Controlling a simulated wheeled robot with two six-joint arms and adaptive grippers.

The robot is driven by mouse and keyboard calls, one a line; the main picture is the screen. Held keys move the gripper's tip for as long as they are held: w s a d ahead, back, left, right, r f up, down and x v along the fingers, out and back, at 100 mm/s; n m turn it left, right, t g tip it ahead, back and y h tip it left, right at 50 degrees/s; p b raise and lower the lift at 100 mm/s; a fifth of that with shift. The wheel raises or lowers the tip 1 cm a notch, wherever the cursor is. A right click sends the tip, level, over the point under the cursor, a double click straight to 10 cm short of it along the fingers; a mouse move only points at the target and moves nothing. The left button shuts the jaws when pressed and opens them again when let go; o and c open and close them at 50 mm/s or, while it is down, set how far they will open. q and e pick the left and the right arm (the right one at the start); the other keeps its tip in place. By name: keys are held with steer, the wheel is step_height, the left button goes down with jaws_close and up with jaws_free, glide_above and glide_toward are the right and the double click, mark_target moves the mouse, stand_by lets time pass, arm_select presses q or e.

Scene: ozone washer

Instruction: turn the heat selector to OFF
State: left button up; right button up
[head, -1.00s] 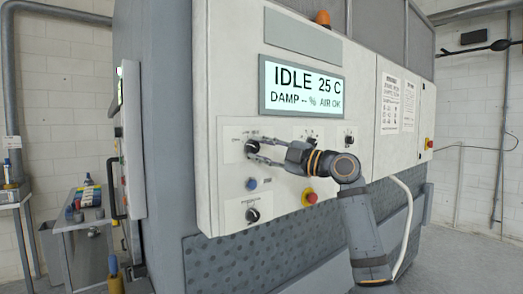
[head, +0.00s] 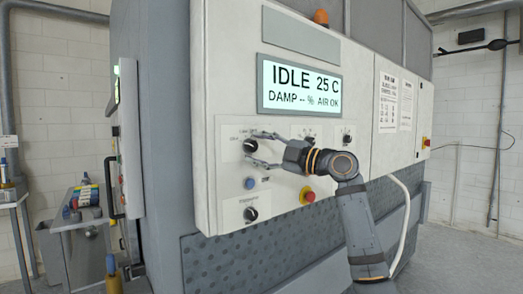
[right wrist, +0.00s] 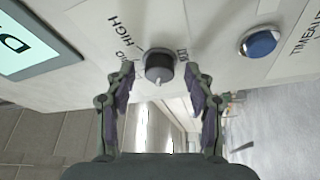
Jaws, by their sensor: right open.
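The heat selector is a dark round knob (head: 250,146) on the white panel, left of the other controls below the display. In the right wrist view the knob (right wrist: 159,66) has a pale pointer mark toward the bottom of the picture. HIGH and other partly hidden labels are printed around it. My right gripper (head: 259,148) is open, its two fingers spread above and below the knob. In the right wrist view the right gripper (right wrist: 159,76) shows a fingertip on each side of the knob, with gaps and no visible contact. My left gripper is not in view.
A blue button (head: 249,183) and another dark knob (head: 251,214) sit below the selector. A red emergency button (head: 308,195) is near my right wrist. Another knob (head: 347,139) is farther right. The display (head: 300,87) reads IDLE 25 C.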

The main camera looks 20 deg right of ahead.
steer(key=v, duration=1.2)
steer(key=shift+f, duration=0.1)
